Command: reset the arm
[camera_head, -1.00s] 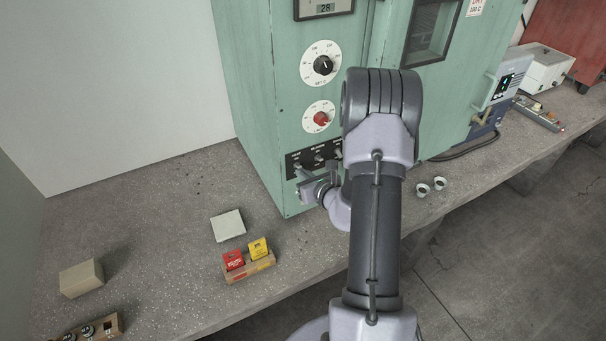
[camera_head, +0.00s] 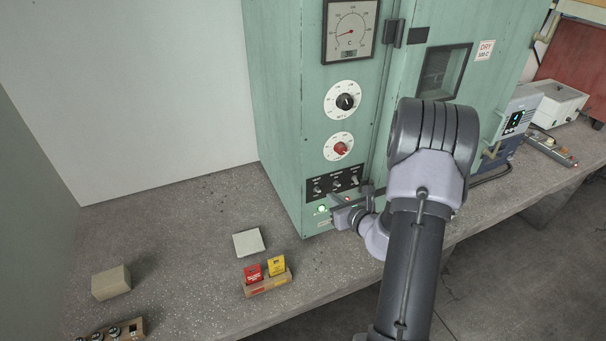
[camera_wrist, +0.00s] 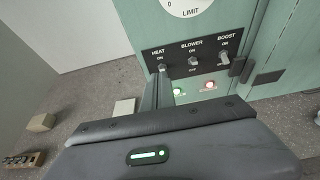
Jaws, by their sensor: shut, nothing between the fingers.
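My arm stretches over the bench in the head view. My gripper (camera_head: 342,204) is in front of the green cabinet (camera_head: 275,120), just below its switch panel (camera_head: 336,184). It is shut with nothing in it. In the wrist view the gripper body fills the bottom, and its fingers point at the panel. The HEAT switch (camera_wrist: 162,67), BLOWER switch (camera_wrist: 194,60) and BOOST switch (camera_wrist: 222,57) show there. A green lamp (camera_wrist: 179,91) is lit below them, beside a red lamp (camera_wrist: 209,84). Whether the fingers touch the panel I cannot tell.
A wooden holder (camera_head: 268,286) with a red card and a yellow card stands near the bench's front edge. Bare bench (camera_head: 190,220) lies left of the cabinet. Instruments (camera_head: 558,102) stand at the right.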

